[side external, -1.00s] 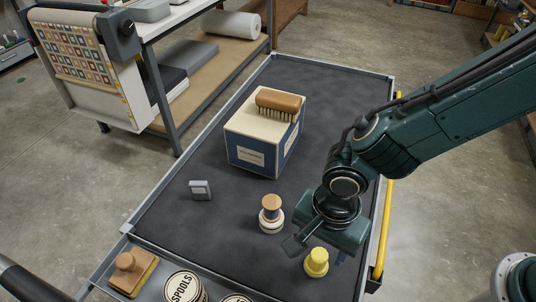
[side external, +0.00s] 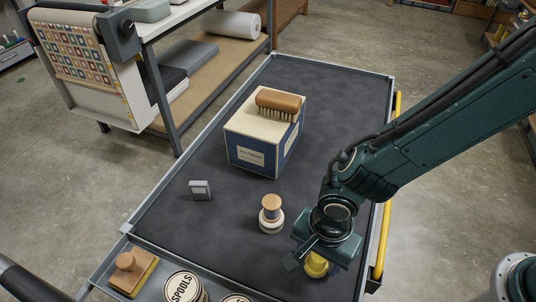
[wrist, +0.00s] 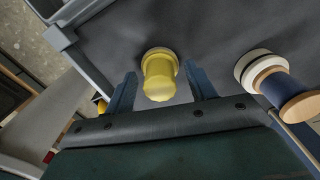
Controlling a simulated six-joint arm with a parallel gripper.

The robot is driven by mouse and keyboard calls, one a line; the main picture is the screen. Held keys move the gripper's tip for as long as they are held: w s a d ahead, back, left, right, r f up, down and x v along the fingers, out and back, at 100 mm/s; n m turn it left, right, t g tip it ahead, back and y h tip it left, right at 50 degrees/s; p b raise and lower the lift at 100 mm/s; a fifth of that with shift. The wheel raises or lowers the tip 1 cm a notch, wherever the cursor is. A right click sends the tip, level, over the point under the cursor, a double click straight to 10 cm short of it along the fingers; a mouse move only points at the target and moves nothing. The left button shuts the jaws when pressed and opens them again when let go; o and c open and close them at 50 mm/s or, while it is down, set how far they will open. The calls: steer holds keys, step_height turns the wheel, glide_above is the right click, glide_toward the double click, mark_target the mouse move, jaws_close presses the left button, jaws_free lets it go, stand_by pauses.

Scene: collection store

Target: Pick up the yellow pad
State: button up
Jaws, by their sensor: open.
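The yellow pad (side external: 316,264) has a round base and a knob on top. It stands on the dark mat of the cart (side external: 170,222), near its front right, partly covered by my gripper in the side view. My gripper (side external: 306,258) is over it, pointing down. In the wrist view the yellow pad (wrist: 160,76) shows between the two blue fingers of my open gripper (wrist: 163,90), with a gap on each side. I cannot tell whether the fingertips are down at its height.
A spool with a wooden top (side external: 270,213) stands left of the pad, close to my gripper. A small grey block (side external: 200,190) lies farther left. A blue and cream box (side external: 256,146) bears a wooden brush (side external: 279,103).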

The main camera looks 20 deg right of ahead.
steer(key=c, duration=1)
steer(key=shift+r, duration=0.1)
steer(key=shift+c, duration=0.2)
step_height(320, 180, up, 20)
stand_by(0.7)
